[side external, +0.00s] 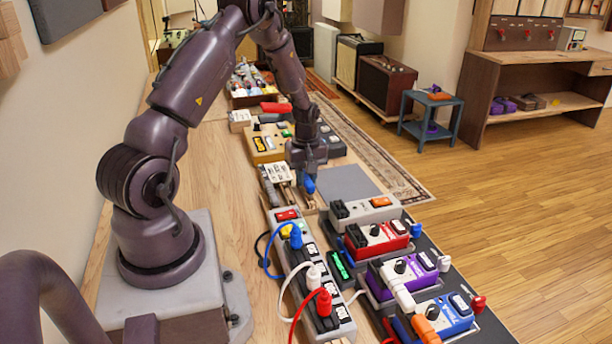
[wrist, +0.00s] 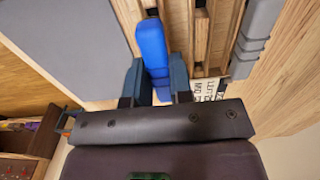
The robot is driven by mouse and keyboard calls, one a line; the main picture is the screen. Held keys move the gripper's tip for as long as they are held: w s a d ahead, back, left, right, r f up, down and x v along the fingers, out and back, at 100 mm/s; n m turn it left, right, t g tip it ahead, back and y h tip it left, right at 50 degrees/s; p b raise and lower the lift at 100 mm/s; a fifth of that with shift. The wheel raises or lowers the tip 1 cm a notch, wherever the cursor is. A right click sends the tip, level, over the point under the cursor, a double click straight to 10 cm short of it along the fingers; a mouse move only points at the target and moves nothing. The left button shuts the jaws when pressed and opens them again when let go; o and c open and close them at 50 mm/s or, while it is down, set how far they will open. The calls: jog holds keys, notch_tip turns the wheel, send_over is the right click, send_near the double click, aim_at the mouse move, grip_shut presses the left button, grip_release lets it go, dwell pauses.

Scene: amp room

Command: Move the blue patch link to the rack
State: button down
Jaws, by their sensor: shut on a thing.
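The blue patch link (side external: 309,185) is held upright-looking below my gripper (side external: 306,174). In the wrist view the blue patch link (wrist: 152,46) is a long rounded bar between the two dark fingers of my gripper (wrist: 156,82), which is shut on it. The wooden rack (wrist: 224,32), with its slats and dark slots, lies directly under and beside the link. In the side view the rack (side external: 284,184) is partly hidden by my gripper. The link's far end overlaps a slat; I cannot tell whether it touches the rack.
A power strip (side external: 315,285) with blue, white and red plugs stands in front. Several pedals, including a red one (side external: 376,238), sit to its right. A grey mat (side external: 348,183) lies right of the rack. A yellow box (side external: 268,145) stands behind.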

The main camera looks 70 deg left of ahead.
jog(key=shift+f, duration=0.95)
dwell(1.3)
jog(key=c, duration=0.5)
grip_release()
jog(key=shift+r, duration=0.1)
jog(key=shift+r, duration=3.4)
